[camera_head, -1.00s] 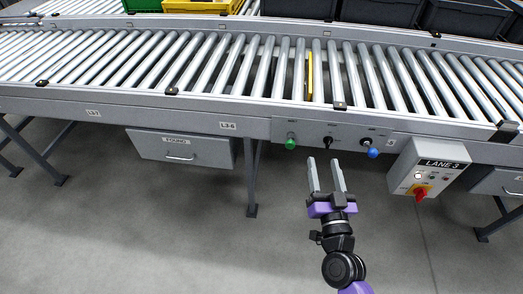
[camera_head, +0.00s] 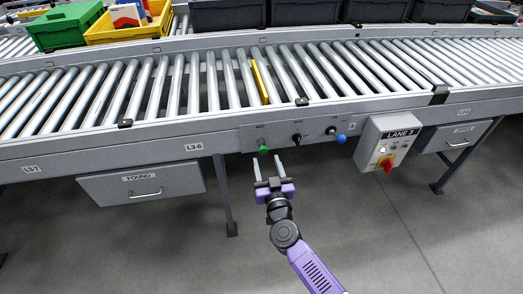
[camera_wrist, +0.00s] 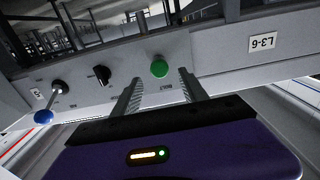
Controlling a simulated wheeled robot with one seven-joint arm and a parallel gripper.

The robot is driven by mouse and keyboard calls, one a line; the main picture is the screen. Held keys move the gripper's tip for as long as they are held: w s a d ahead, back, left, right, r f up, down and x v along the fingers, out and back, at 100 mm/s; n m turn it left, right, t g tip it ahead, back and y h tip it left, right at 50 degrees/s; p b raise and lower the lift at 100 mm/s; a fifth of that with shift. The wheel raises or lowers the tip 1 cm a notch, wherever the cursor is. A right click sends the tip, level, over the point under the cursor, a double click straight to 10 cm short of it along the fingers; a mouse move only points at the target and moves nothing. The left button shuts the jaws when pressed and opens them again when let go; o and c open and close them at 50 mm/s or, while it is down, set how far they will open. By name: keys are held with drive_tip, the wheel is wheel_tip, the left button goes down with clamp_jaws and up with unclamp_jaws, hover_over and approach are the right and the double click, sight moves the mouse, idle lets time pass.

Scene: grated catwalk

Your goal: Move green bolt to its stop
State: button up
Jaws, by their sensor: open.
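The green bolt shows as a round green knob (camera_head: 263,150) at the left end of a grey control panel on the conveyor's front rail. It also shows in the wrist view (camera_wrist: 159,69), near the top middle. My gripper (camera_head: 267,163) is open and empty, just in front of and slightly below the green knob in the head view. In the wrist view its two fingers (camera_wrist: 160,77) point at the panel, with the green knob seen between their tips. I see no contact. The bolt's travel and its stop cannot be made out.
A black knob (camera_head: 296,138) and a blue-ended rod (camera_head: 341,139) sit to the right on the same panel. A FOUND drawer (camera_head: 142,184) hangs left. The floor in front is clear.

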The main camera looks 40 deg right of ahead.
sight(264, 152)
drive_tip(key=b+x, duration=0.1)
drive_tip(key=x, duration=0.5)
drive_tip(key=shift+w+d+b, duration=0.2)
drive_tip(key=shift+d+b, duration=0.05)
drive_tip(key=shift+b, duration=0.05)
